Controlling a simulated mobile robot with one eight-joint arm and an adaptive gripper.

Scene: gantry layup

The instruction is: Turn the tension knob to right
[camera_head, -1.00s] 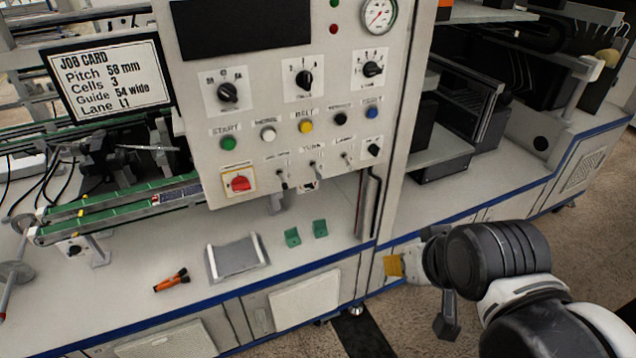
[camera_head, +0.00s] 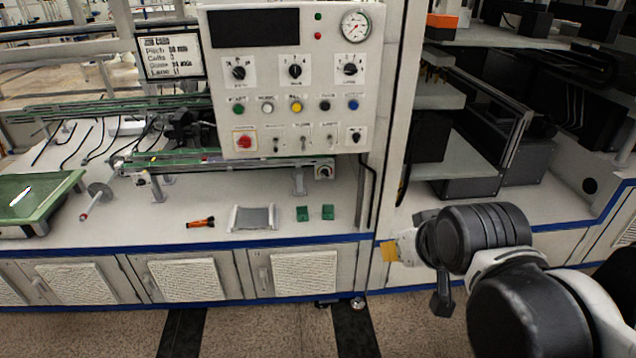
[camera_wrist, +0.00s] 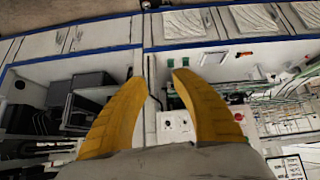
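A grey control panel (camera_head: 223,95) carries three black rotary knobs on white plates: a left knob (camera_head: 239,72), a middle knob (camera_head: 295,71) and a right knob (camera_head: 350,69). A smaller black knob (camera_head: 356,136) sits at its lower right. The labels are too small to read, so I cannot tell which is the tension knob. A round dial (camera_head: 323,172) also shows on the conveyor below the panel. My gripper (camera_head: 389,251) is low and right of the panel, well apart from it. In the wrist view its two yellow fingers (camera_wrist: 155,85) are spread, with nothing between them.
The bench (camera_head: 350,215) below the panel holds an orange-black tool (camera_head: 201,223), a grey tray (camera_head: 233,218) and two green blocks (camera_head: 303,213). A pressure gauge (camera_head: 356,25) is at the panel's top right. Floor (camera_head: 260,335) in front of the cabinets is clear.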

